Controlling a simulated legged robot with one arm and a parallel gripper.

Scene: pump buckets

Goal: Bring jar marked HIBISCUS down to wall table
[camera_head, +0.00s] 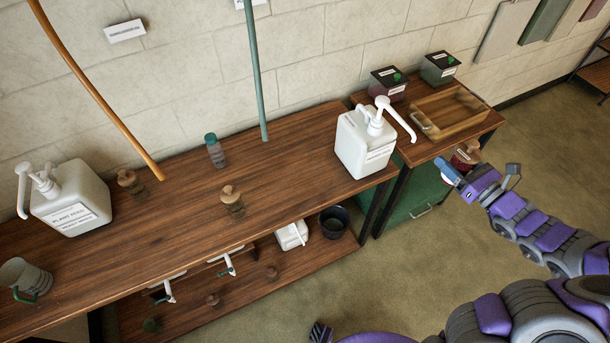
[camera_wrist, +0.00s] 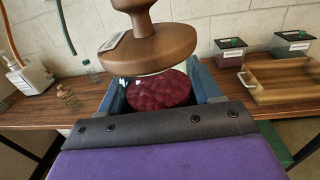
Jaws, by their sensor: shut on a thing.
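My gripper (camera_head: 452,170) is shut on a jar (camera_head: 467,152) with dark red contents and a wooden lid, held in front of the smaller wooden table (camera_head: 478,133) at right. In the wrist view the jar (camera_wrist: 158,92) sits upright between the blue fingers, its round wooden lid (camera_wrist: 150,48) above them. A label shows edge-on at the lid's left, so I cannot read the name. The jar appears apart from the table. A longer wooden table (camera_head: 290,165) stands along the wall to the left.
The smaller table carries a wooden tray (camera_head: 421,122) and two dark-lidded containers (camera_head: 388,84) (camera_head: 438,68) at its back. A white pump bottle (camera_head: 362,145) stands at the long table's right end. A green cabinet (camera_head: 420,195) is below. Bare table top is narrow near the front right.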

